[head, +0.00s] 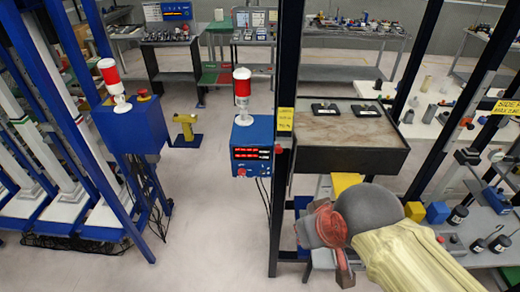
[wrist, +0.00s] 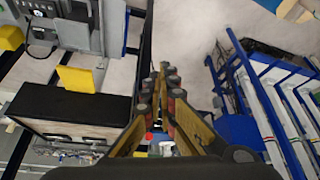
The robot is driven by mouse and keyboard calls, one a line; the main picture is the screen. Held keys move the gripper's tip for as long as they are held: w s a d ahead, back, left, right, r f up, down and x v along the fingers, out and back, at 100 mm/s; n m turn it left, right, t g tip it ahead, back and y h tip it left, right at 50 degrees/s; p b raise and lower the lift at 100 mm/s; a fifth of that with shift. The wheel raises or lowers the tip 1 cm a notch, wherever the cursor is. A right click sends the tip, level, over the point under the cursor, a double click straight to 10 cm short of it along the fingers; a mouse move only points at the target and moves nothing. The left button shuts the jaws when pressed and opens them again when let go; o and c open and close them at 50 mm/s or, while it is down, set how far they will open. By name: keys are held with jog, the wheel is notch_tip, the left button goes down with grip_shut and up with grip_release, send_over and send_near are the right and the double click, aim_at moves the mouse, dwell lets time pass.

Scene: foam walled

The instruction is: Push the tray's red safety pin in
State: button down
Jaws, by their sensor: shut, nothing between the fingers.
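A brown-topped, dark-sided tray (head: 338,132) stands at the right of the post in the head view, with two small black items lying on it. A dark box-like edge at the left of the wrist view (wrist: 80,108) may be the same tray, but I cannot be sure. I cannot make out a red safety pin on it in either view. My gripper (wrist: 163,72) is shut and empty, its yellow fingers together in the middle of the wrist view. In the head view my arm reaches in at bottom right, below the tray, and its fingertips are not clear.
A dark upright post (head: 286,110) stands left of the tray. A blue box (head: 251,143) with red displays and a red-white beacon (head: 242,88) is beside it. A blue frame (wrist: 265,95) stands to the right in the wrist view. Open floor (head: 205,210) lies left of the post.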

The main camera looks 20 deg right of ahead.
jog(key=w+d+f+n+g+h+p, duration=0.1)
jog(key=w+d+n+g+h+p, duration=0.15)
jog(key=w+h, duration=0.8)
jog(key=w+a+r+n+t+h+p, duration=0.1)
jog(key=w+a+n+t+h+p, duration=0.1)
jog(key=w+a+t, duration=0.5)
jog(key=w+a+n+h, duration=0.1)
jog(key=w+a, duration=0.5)
jog(key=a, duration=0.2)
jog(key=shift+w+r+n, duration=0.25)
jog(key=shift+w+n, duration=0.1)
jog(key=shift+w+d, duration=0.1)
